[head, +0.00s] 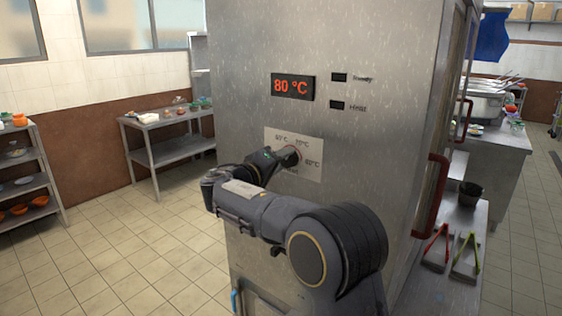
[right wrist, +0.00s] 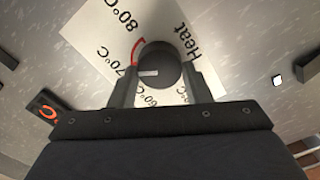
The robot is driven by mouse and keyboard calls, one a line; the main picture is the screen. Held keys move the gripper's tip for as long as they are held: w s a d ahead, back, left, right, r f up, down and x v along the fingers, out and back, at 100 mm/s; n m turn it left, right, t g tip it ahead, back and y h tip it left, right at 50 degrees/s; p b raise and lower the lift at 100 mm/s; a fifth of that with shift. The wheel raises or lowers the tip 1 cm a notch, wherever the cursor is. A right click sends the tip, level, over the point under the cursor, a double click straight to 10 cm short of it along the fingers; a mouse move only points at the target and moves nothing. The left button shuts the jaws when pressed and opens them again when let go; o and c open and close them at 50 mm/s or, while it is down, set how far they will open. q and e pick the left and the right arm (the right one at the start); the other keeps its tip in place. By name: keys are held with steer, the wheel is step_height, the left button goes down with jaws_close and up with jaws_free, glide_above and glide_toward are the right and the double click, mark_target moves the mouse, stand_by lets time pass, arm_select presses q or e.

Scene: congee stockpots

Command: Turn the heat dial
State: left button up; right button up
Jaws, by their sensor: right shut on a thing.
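The heat dial (right wrist: 160,62) is a dark round knob with a short white mark, on a white label plate (right wrist: 95,38) with temperature figures and the word Heat. A red arc shows beside the knob. In the head view the plate (head: 312,168) is on the front of a large steel cabinet, and the knob is mostly hidden behind my gripper. My right gripper (head: 284,157) is shut on the dial, with one finger on each side of it in the right wrist view (right wrist: 161,78). My left gripper is not in view.
A display (head: 293,87) above the plate reads 80 °C in red. Two small dark indicators sit right of it. The cabinet's red handle (head: 432,195) is at the right. A side counter holds red tongs (head: 437,245) and green tongs (head: 466,255). Tiled floor lies open left.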

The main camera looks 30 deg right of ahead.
steer(key=o, duration=1)
steer(key=shift+a, duration=0.1)
steer(key=b+v, duration=0.1)
steer(key=v, duration=0.6)
steer(key=shift+s+a+b, duration=0.15)
steer(key=shift+a+b, duration=0.2)
